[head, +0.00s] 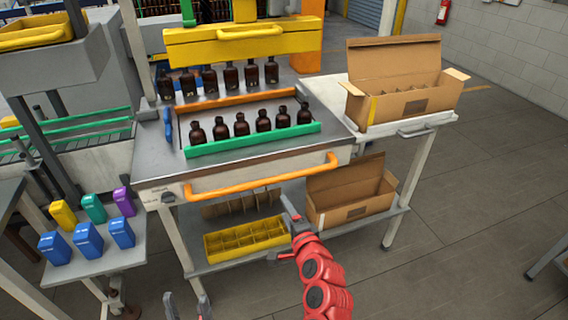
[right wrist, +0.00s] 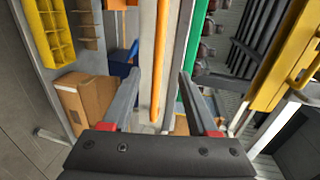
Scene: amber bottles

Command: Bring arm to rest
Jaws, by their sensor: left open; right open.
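My right gripper (head: 291,212), on the red arm, is raised in front of the workbench, near its orange front handle (head: 265,178). In the right wrist view its two fingers (right wrist: 162,88) are apart with nothing between them; the orange bar shows beyond. My left gripper (head: 187,302) is at the bottom edge of the head view, low in front of the bench; only its finger ends show, apart and empty. Several dark amber bottles (head: 241,125) stand in a row behind a green rail (head: 253,139) on the bench, with another row (head: 231,77) behind.
An open cardboard box (head: 400,104) stands on the right side table (head: 433,120). A yellow divided crate (head: 245,238) and another cardboard box (head: 347,212) are on the lower shelf. Coloured containers (head: 88,241) stand at left. The floor (head: 460,240) at right is clear.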

